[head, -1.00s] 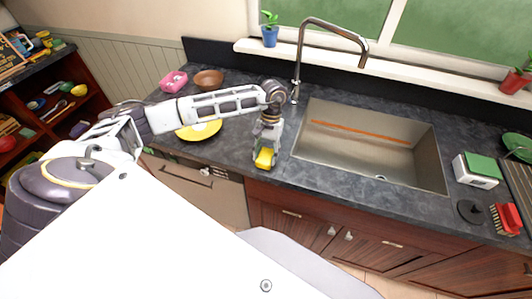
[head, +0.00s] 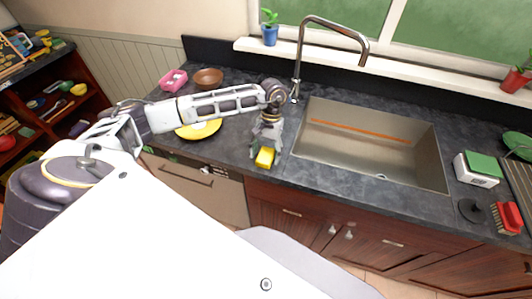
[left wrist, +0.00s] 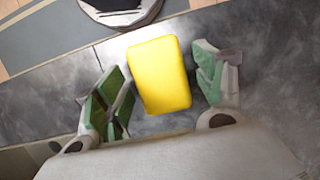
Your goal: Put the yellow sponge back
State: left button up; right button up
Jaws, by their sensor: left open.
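The yellow sponge (head: 265,157) lies on the dark countertop near its front edge, left of the sink. My left gripper (head: 267,146) is directly above and around it, pointing down. In the left wrist view, the sponge (left wrist: 159,75) sits between the two open fingers of the gripper (left wrist: 164,88), with a gap on each side. My right gripper is not in view.
The steel sink (head: 372,150) with a tall faucet (head: 300,60) is to the right. A green and white box (head: 477,169) stands right of the sink.

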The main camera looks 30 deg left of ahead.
pick_arm(q)
jog(key=shift+r, duration=0.15)
jog(key=b+v, duration=0.2)
jog(key=v, duration=1)
jog(key=shift+s+a, duration=0.1)
dwell(0.5)
